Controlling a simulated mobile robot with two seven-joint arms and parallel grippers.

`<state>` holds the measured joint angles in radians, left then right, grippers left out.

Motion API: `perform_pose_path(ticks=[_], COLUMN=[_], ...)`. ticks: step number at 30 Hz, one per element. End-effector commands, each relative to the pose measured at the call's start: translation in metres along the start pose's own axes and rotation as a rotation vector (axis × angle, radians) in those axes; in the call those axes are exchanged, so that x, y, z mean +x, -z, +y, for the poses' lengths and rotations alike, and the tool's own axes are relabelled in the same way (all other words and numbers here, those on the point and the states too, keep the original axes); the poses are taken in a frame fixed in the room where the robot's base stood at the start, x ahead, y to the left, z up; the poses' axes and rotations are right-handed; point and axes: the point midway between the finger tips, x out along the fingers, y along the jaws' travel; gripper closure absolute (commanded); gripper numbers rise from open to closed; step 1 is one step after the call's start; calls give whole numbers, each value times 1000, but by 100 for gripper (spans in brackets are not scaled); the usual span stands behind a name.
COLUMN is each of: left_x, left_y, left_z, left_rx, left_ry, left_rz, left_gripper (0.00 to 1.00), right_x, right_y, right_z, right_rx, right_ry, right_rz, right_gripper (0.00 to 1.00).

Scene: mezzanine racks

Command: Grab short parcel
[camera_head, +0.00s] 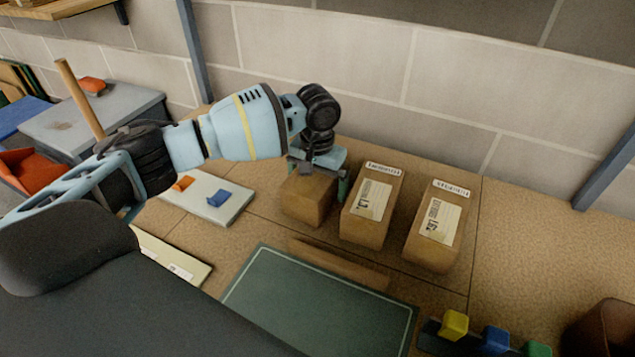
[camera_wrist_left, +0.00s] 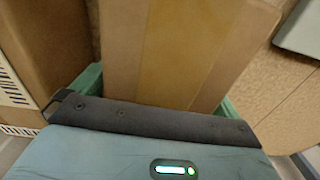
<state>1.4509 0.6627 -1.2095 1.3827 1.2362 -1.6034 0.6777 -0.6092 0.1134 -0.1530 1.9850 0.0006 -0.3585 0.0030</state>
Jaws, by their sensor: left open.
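The short parcel (camera_head: 308,200) is a plain brown box at the left end of a row of three on the wooden bench. My left gripper (camera_head: 317,176) is over its top, pointing down, with its green fingers on either side. In the left wrist view the parcel (camera_wrist_left: 180,45) fills the space between the open fingers (camera_wrist_left: 160,92). I cannot tell whether the fingers touch its sides. The middle parcel (camera_head: 371,205) and the right parcel (camera_head: 437,225) are taller and carry white labels. My right gripper is not in view.
The middle parcel stands close to my gripper's right finger. A pale board (camera_head: 207,197) with orange and blue pieces lies to the left. A dark green mat (camera_head: 318,305) lies in front, with a brown strip (camera_head: 340,264) behind it. A block wall (camera_head: 330,50) stands behind.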

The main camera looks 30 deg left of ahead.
Motion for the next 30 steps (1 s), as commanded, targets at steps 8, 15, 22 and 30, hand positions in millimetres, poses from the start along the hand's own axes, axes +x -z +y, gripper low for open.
perform_pose_path(ticks=[8, 15, 22, 30], left_x=[-1, -1, -2, -27], left_y=[0, 0, 1, 2], left_z=[0, 0, 0, 1], left_rx=[0, 0, 0, 0], left_ry=[0, 0, -2, -3], left_rz=[1, 1, 4, 8], left_gripper=[25, 56, 62, 62], right_x=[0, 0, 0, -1], right_y=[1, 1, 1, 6], right_z=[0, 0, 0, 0], right_rx=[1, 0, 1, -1], right_ry=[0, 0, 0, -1], right_rz=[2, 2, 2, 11], right_gripper=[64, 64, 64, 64])
